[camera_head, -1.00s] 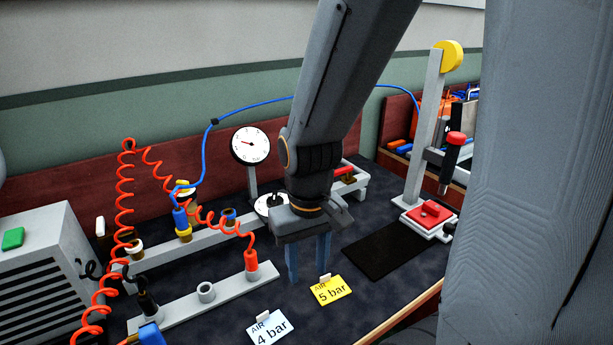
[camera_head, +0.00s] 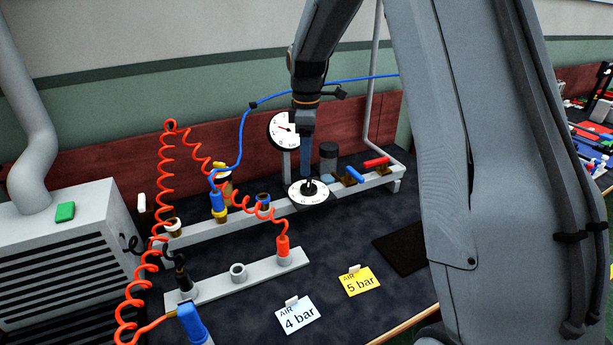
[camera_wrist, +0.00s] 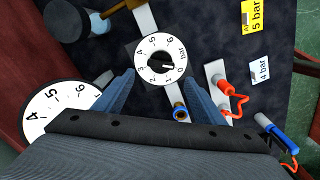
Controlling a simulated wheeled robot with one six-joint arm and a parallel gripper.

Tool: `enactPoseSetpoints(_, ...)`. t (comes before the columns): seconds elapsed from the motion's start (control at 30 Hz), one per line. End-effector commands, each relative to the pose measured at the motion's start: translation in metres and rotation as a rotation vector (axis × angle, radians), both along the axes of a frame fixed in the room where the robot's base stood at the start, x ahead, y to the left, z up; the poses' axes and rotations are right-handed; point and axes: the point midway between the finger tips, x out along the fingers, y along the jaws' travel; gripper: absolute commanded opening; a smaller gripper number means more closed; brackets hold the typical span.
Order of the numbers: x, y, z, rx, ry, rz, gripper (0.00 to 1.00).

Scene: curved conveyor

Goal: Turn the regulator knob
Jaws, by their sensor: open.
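The regulator knob (camera_head: 309,187) is black and sits in the middle of a white numbered dial on the rear grey rail. In the wrist view the knob (camera_wrist: 162,64) carries a white mark pointing right, near the 0. My gripper (camera_head: 306,174) points down just above the dial, and its blue fingers look open and empty. In the wrist view the fingers of my gripper (camera_wrist: 161,80) stand apart on either side of the dial's near side. I cannot tell whether they touch anything. The round pressure gauge (camera_head: 284,130) stands behind, partly hidden by my gripper.
A white "4 bar" card (camera_head: 298,315) and a yellow "5 bar" card (camera_head: 359,281) lie in front. A red coiled hose (camera_head: 264,213) and a blue hose (camera_head: 240,140) run left of the dial. A blue-handled valve (camera_head: 353,175) and a dark cylinder (camera_head: 328,156) are close on the right.

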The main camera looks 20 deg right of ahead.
Motion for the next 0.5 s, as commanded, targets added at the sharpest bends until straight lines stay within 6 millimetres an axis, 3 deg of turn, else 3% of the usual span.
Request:
enactPoseSetpoints(0.3, -0.002, 0.0, -0.048, 0.0, 0.004, -0.002, 0.64)
enactPoseSetpoints(0.5, -0.002, 0.0, -0.066, 0.0, 0.001, -0.003, 0.64)
